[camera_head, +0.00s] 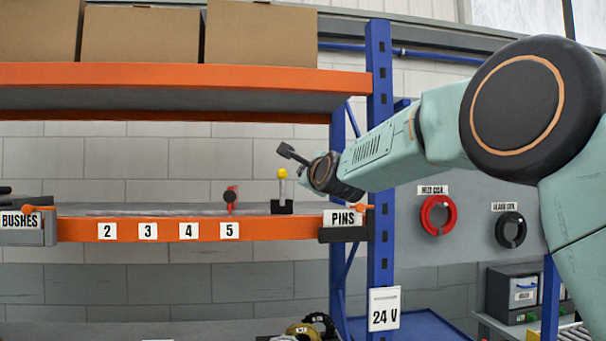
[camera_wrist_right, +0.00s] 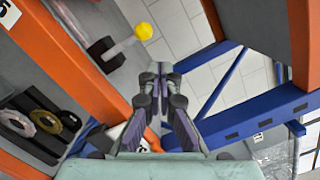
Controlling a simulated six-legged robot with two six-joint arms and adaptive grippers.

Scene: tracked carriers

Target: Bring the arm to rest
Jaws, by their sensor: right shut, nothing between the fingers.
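My right arm reaches in from the right in the head view. Its gripper (camera_head: 291,154) is seen small and partly hidden behind the wrist, near the post of the rack, above the shelf. In the right wrist view the right gripper (camera_wrist_right: 160,72) has its fingers together with nothing between them. A lever with a yellow knob (camera_head: 282,175) stands on the shelf just below the gripper; it also shows in the right wrist view (camera_wrist_right: 142,33), apart from the fingers. My left gripper is not in view.
The orange-edged shelf (camera_head: 268,229) carries number labels, a red-and-black item (camera_head: 230,197) and the PINS bin (camera_head: 342,233). The blue rack post (camera_head: 380,150) stands close to my right wrist. Red (camera_head: 437,216) and black (camera_head: 510,230) rings hang at the right.

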